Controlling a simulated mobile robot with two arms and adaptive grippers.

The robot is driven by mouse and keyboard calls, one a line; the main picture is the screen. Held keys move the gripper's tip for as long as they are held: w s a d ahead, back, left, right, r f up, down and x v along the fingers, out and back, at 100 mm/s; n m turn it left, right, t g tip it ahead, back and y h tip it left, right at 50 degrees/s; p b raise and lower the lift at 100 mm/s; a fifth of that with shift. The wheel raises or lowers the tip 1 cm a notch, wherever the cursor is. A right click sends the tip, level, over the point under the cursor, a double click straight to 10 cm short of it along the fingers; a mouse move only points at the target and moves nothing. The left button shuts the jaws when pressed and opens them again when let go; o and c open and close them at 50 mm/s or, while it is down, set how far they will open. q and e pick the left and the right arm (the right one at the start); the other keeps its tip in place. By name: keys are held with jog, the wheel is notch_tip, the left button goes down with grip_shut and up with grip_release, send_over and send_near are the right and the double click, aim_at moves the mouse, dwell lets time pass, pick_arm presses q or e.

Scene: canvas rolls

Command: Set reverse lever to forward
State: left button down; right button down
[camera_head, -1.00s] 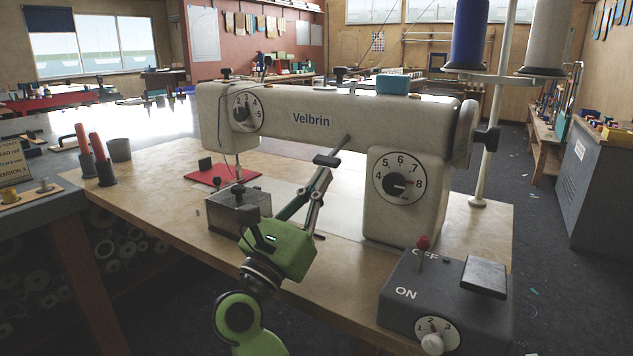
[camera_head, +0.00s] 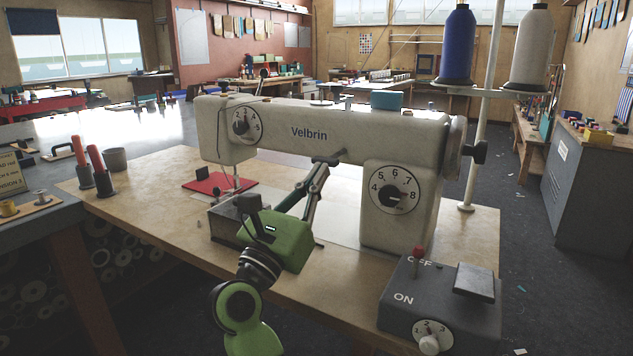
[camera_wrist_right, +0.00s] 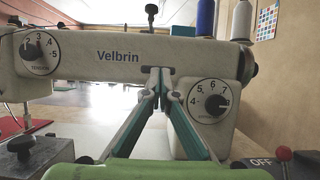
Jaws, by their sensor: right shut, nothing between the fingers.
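The reverse lever (camera_head: 331,158) is a short dark lever with a crossbar end on the front of the cream sewing machine (camera_head: 280,128), right of the "Velbrin" name. My right gripper (camera_head: 320,166) reaches up to it from the lower left. Its fingers are shut with nothing between them, and the tips are right under the lever's crossbar and appear to touch it. In the right wrist view the shut fingertips (camera_wrist_right: 160,72) meet in front of the machine arm and mostly hide the lever. My left gripper is not in view.
A numbered dial (camera_head: 395,190) is right of the lever. A dark switch box (camera_head: 405,315) with a red-knobbed lever stands at the table's front right. A red plate (camera_head: 222,184) lies left of my wrist. Thread spools (camera_head: 457,45) stand behind right.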

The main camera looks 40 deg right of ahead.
jog(key=shift+r, duration=0.55)
jog(key=shift+a, duration=0.1)
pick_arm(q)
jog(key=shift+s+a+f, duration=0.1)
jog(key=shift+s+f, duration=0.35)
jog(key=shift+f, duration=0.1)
pick_arm(e)
jog(key=shift+f, duration=0.1)
notch_tip(320, 180, up, 10)
